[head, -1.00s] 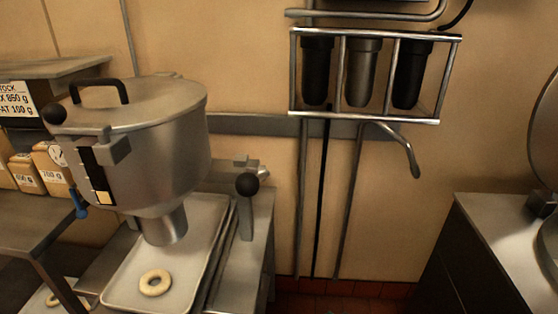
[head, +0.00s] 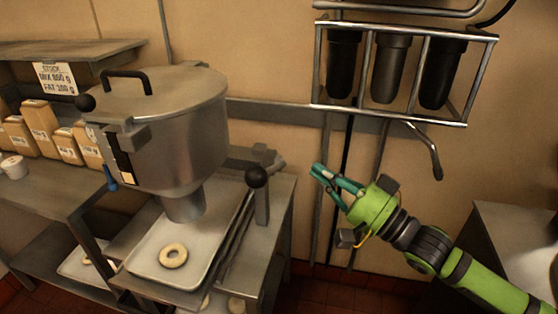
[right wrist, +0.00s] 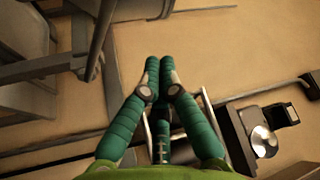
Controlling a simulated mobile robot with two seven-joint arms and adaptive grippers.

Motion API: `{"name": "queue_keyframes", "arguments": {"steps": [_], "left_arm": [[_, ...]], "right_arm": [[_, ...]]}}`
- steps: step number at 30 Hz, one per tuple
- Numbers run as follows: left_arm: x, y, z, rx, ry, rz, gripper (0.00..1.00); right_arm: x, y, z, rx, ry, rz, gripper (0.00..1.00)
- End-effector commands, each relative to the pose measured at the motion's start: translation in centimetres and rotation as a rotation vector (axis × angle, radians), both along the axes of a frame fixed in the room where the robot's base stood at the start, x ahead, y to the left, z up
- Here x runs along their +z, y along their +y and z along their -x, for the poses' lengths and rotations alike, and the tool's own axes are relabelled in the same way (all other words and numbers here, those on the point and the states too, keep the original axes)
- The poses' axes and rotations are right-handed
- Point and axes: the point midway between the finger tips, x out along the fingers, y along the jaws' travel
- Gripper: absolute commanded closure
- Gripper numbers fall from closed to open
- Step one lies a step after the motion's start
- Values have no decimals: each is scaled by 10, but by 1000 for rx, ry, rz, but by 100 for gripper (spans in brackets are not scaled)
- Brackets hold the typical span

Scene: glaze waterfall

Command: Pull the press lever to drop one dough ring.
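The dough press (head: 175,140) is a steel hopper with a lid, a black lid handle and a spout. A lever with a black ball knob (head: 256,177) stands upright right of the spout. A second black ball knob (head: 85,102) sits at the hopper's left side. A pale dough ring (head: 173,256) lies on the tray (head: 147,259) below the spout. My right gripper (head: 317,170) is right of the upright lever, apart from it, empty, its teal fingertips together. The right wrist view shows the fingertips (right wrist: 159,62) meeting. My left gripper is not in view.
A steel rack with dark cylinders (head: 390,65) hangs on the wall above my right gripper. Labelled tan boxes (head: 40,120) stand on the left shelf. A counter (head: 515,230) is at the right. Another ring (head: 87,262) lies lower left.

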Motion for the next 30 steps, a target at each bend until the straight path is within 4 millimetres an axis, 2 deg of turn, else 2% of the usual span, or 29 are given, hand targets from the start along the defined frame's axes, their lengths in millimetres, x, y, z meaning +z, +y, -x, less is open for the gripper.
{"name": "queue_keyframes", "arguments": {"steps": [6, 10, 25, 30], "left_arm": [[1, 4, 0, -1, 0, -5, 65], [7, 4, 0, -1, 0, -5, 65], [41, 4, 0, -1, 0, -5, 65], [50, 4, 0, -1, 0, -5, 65]], "right_arm": [[1, 1, -2, -2, -2, 0, 100], [6, 8, -9, -3, -4, -1, 100], [31, 73, -67, -2, -4, 1, 100], [16, 80, -50, -2, 2, 0, 100]]}}
